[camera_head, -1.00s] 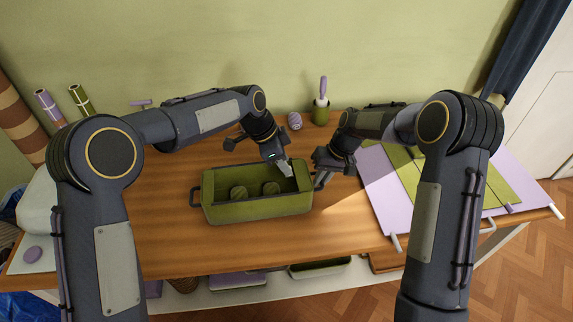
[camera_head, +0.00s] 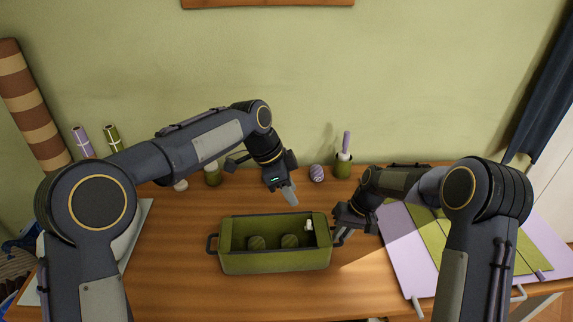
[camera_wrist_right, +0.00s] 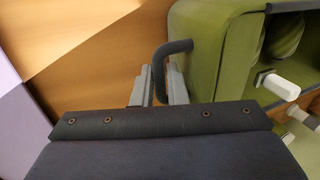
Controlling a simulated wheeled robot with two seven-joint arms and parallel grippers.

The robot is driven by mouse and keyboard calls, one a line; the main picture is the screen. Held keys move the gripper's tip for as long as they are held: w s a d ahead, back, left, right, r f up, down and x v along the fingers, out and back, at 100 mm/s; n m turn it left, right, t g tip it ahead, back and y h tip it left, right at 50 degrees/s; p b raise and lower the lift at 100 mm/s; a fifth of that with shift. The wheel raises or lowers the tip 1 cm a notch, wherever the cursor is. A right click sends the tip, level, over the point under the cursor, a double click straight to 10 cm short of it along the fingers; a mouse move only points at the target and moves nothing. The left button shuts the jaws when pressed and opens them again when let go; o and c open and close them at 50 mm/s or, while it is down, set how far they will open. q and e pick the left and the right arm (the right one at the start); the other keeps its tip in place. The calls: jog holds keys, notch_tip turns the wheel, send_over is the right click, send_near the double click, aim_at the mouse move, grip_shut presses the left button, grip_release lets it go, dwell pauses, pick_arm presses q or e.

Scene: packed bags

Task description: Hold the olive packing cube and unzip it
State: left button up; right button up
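The olive packing cube (camera_head: 275,263) stands on the table in the head view, its top open. Two round green items (camera_head: 257,243) lie inside. A small white piece (camera_head: 309,225) shows at its right back inner side; the right wrist view shows white pieces (camera_wrist_right: 277,85) there too. My right gripper (camera_wrist_right: 160,85) has its fingers on either side of the cube's dark end handle (camera_wrist_right: 176,46), closed on it. My left gripper (camera_head: 291,195) is raised behind and above the cube's back edge, apart from it. Its fingers overlap, so their opening is unclear.
A lilac and green mat (camera_head: 400,255) lies on the table at the right. A striped ball (camera_head: 317,173) and a green pot (camera_head: 343,166) stand at the back. The table (camera_head: 165,270) is clear left of the cube.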

jog(key=o, duration=0.4)
jog(key=shift+o, duration=0.2)
